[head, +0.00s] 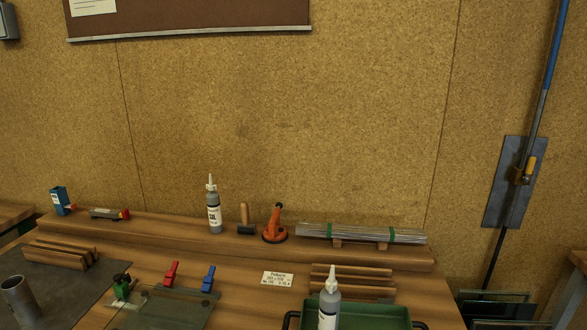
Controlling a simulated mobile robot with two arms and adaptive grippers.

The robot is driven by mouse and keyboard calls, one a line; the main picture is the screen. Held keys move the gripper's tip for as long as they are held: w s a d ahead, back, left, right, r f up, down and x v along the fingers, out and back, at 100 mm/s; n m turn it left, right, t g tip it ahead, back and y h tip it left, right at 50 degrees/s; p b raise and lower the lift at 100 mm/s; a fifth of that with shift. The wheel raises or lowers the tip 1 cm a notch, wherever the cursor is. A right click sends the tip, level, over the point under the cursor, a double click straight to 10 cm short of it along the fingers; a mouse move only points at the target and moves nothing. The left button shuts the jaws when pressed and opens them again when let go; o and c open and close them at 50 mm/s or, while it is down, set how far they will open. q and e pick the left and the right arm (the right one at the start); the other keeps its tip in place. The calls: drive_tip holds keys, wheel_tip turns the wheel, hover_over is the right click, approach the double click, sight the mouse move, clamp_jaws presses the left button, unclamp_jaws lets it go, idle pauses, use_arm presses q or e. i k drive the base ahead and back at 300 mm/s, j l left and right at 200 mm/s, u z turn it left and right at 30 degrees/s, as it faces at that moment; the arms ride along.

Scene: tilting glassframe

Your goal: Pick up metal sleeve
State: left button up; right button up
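A grey metal sleeve (20,300), a short open-topped tube, stands at the lower left corner of the head view. It is on a dark mat (72,284), and its lower part is cut off by the picture's edge. Neither my left nor my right gripper shows in this view.
The wooden bench (236,294) also holds slotted wooden blocks (62,256), a glass sheet (160,308) with coloured clamps, and a green tray (370,318) behind a bottle (329,304). A raised back shelf (150,233) carries another bottle (214,208) and tools.

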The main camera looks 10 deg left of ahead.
sight(16, 289)
drive_tip(key=u, duration=1.9)
drive_tip(key=i+j+z, duration=0.1)
drive_tip(key=j, duration=0.25)
drive_tip(key=i+j+z, duration=0.1)
drive_tip(key=i+j, duration=0.25)
